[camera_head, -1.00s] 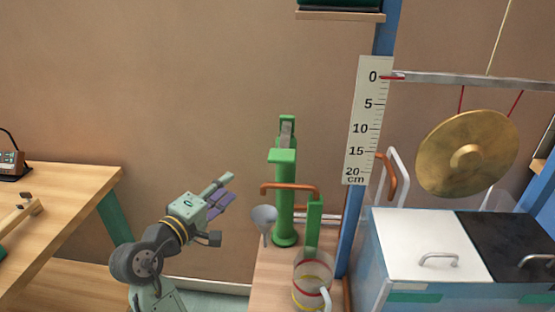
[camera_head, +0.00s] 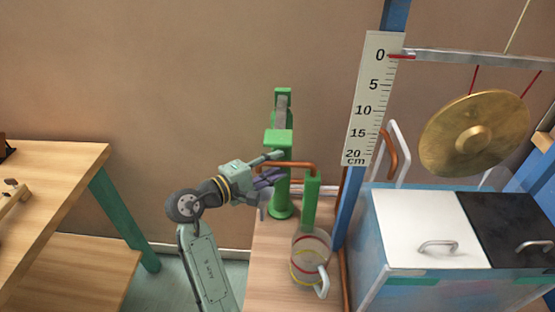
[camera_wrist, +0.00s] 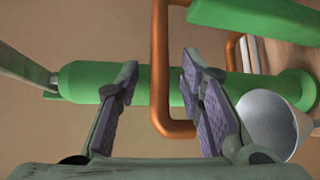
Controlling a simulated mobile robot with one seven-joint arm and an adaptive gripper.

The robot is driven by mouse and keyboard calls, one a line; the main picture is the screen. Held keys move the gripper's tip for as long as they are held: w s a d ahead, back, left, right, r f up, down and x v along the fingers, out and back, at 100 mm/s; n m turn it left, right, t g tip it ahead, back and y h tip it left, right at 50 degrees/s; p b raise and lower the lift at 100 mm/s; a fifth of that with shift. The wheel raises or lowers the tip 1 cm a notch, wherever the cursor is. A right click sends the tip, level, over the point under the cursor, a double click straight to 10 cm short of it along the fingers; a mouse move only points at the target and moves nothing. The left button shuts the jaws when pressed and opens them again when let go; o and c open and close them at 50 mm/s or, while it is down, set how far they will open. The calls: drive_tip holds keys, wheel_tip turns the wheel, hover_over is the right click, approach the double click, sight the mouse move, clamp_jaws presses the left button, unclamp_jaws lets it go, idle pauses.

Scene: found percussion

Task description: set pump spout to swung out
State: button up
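The green pump (camera_head: 281,200) stands upright on the wooden bench; in the wrist view its body (camera_wrist: 85,82) lies sideways behind my fingers. Its copper spout (camera_head: 304,165) is a bent pipe crossing the front of the body, with its right end at a green upright piece (camera_head: 312,200). In the wrist view the spout (camera_wrist: 160,65) shows as a bend in the gap between my fingers. My gripper (camera_head: 277,166) is at the spout's left part, hiding some of it. My gripper (camera_wrist: 160,75) is open; I cannot tell whether a finger touches the pipe.
A grey funnel (camera_wrist: 268,122) sits close beside the right finger. A clear jug (camera_head: 311,258) with coloured bands stands in front of the pump. A blue post with a scale (camera_head: 372,100) and a gong (camera_head: 474,135) are to the right. Floor is free to the left.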

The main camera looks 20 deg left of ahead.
drive_tip(key=shift+x, duration=0.8)
drive_tip(key=shift+c, duration=0.5)
clamp_jaws()
drive_tip(key=shift+a, duration=0.1)
